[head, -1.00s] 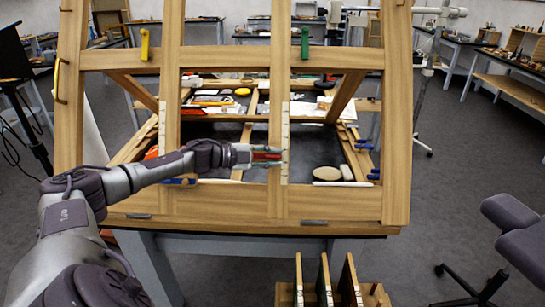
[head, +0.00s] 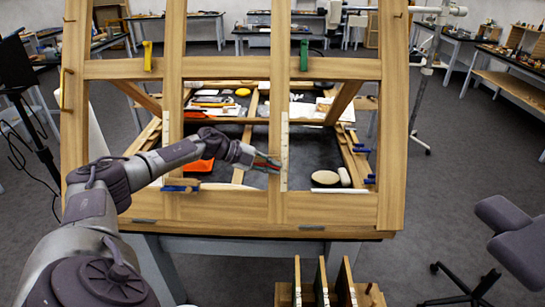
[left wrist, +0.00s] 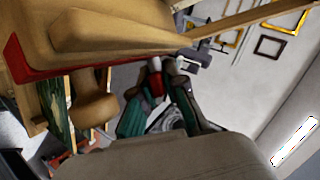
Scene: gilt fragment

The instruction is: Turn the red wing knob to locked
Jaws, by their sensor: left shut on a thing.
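The red wing knob (left wrist: 156,82) shows in the left wrist view between the teal fingers of my left gripper (left wrist: 158,102), which is shut on it. In the head view the left gripper (head: 268,163) is at the middle upright of the wooden frame (head: 230,207), beside a pale marked strip (head: 284,152). Its fingers slant down to the right there and hide most of the knob. I cannot read any locked mark. My right gripper is not in view.
A yellow knob (head: 147,56) and a green knob (head: 304,55) sit on the frame's upper rail. A rack with upright boards (head: 321,281) stands in front. A grey chair (head: 510,240) is at the right.

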